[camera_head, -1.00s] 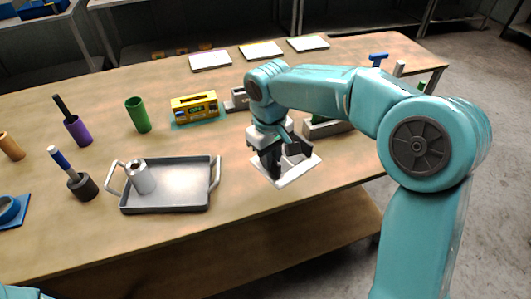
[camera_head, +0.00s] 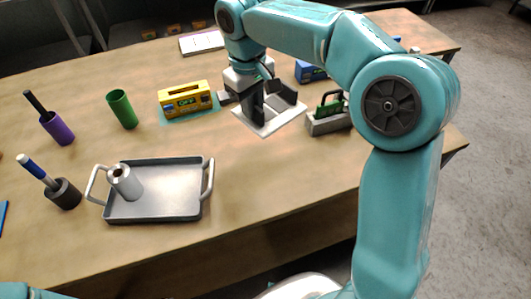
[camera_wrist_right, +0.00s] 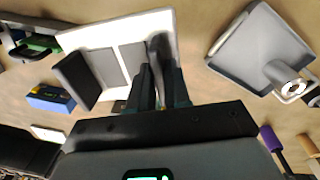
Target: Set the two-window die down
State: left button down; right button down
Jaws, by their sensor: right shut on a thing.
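The two-window die (camera_head: 268,128) is a white plate below my right gripper in the head view. In the right wrist view the die (camera_wrist_right: 157,22) shows a white frame around two grey openings. A dark slab (camera_wrist_right: 77,80) stands at its side. My right gripper (camera_head: 253,107) is shut on a dark upright part of the die, and its fingers also show in the right wrist view (camera_wrist_right: 159,82). The plate lies roughly level over the wooden table; I cannot tell whether it touches. My left gripper is out of view.
Left of the die is a yellow box (camera_head: 184,97) on a teal mat; right is a grey holder (camera_head: 328,124) with a green-handled tool. A blue box (camera_head: 309,73) lies behind. A grey tray (camera_head: 160,211) holds a silver roll (camera_head: 125,183). Table between tray and holder is clear.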

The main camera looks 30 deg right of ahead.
jog(key=shift+w+d, duration=0.1)
jog(key=shift+w, duration=0.1)
jog(key=f, duration=2)
jog(key=shift+a, duration=0.2)
jog(key=shift+r, duration=0.1)
jog(key=shift+s+b, duration=0.1)
jog(key=shift+b, duration=0.2)
jog(key=shift+f, duration=0.2)
jog(key=c, duration=1.1)
grip_release()
jog(key=shift+r, duration=0.1)
